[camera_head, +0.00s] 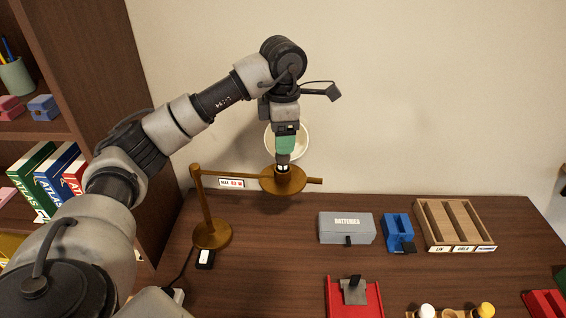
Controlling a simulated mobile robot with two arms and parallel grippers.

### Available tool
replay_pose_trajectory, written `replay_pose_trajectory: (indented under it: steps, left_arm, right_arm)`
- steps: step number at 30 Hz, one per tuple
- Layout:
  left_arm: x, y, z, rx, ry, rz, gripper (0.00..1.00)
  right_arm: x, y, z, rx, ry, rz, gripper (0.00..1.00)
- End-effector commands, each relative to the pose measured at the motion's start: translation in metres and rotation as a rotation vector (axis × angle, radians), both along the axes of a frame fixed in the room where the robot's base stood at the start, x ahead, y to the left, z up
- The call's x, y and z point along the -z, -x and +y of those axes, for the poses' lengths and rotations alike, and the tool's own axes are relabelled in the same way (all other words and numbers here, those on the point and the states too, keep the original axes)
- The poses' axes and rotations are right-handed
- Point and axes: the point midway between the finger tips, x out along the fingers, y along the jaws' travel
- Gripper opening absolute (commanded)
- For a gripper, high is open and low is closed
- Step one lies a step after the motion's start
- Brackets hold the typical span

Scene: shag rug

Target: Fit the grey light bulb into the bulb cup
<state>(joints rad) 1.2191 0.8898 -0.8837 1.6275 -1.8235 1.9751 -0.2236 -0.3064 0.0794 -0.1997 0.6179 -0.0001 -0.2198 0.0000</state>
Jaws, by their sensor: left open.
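The brown lamp stand (204,206) stands at the left of the table, with a level arm reaching right. The bulb cup (283,181) sits on a round brown disc on that arm. My left gripper (284,162) points straight down just above the cup, its green-sided fingers close to it, and it is open. A small pale and dark bit shows at the fingertips, over the cup; I cannot tell for sure that it is the grey light bulb, which is otherwise hidden. My right gripper is not in view.
A white round bowl shape (300,131) is behind the gripper. A grey batteries box (346,229), a blue holder (397,230) and a wooden sorting tray (428,242) stand right. A red stand (340,300), a white bulb (427,311) and a yellow bulb (486,310) are in front.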

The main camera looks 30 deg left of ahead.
Motion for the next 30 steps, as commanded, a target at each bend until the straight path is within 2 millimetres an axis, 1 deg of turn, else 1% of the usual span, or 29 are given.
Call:
replay_pose_trajectory:
  steps: [2, 5, 10, 12, 15, 18, 23, 26, 30]
  left_arm:
    - [0.006, 0.0, 0.0, 0.0, 0.0, 0.001, 0.67]
    - [0.012, 0.0, 0.0, 0.0, 0.001, 0.002, 0.67]
    - [0.035, 0.002, -0.001, 0.0, 0.0, 0.006, 0.67]
    - [0.047, 0.002, -0.001, -0.001, 0.0, 0.004, 0.67]
    - [0.057, 0.002, -0.001, -0.001, 0.0, 0.003, 0.67]
    - [0.06, 0.001, 0.0, -0.001, 0.0, 0.0, 0.67]
    - [0.061, 0.001, 0.0, -0.001, -0.001, -0.001, 0.67]
    - [0.06, 0.001, 0.0, -0.001, 0.0, 0.0, 0.55]
    - [0.06, 0.001, 0.0, -0.001, 0.0, 0.0, 0.33]
  right_arm:
    - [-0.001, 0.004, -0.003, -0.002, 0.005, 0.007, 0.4]
    - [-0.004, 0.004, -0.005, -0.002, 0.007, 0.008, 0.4]
    - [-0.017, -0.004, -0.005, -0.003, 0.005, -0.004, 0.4]
    - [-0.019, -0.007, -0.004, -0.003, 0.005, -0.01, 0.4]
    - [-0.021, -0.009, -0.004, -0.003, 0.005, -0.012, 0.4]
    - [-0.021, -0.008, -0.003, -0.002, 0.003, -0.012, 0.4]
    - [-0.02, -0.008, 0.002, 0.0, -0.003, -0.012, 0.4]
    - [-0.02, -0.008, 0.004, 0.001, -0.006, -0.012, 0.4]
    - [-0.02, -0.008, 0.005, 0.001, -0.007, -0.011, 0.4]
